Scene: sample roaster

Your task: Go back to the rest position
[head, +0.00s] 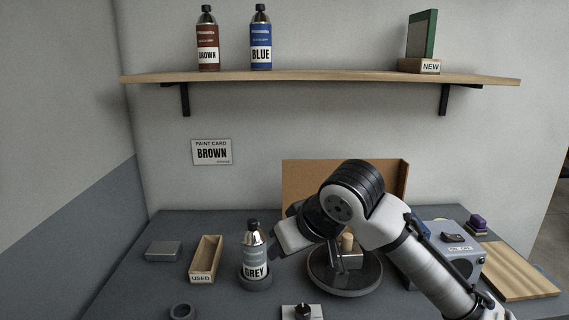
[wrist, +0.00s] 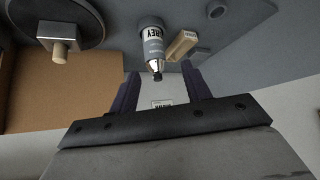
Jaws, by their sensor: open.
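My gripper (wrist: 160,82) is open, its two dark fingers spread apart with nothing held between them. In the head view my gripper (head: 273,246) is just right of the grey spray can, partly hidden by my arm. The grey can (head: 254,256) stands upright in a dark round holder (head: 256,284) on the bench. In the wrist view the can (wrist: 152,38) shows ahead of the fingers, its cap toward the gap between them. I cannot tell the exact distance between can and fingers.
A turntable (head: 343,290) with a wooden peg stands under my arm, before a brown backboard (head: 295,180). The USED tray (head: 206,259) is left of the can. A grey box (head: 470,262) stands right. The shelf (head: 330,77) holds brown (head: 207,40) and blue (head: 261,40) cans.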

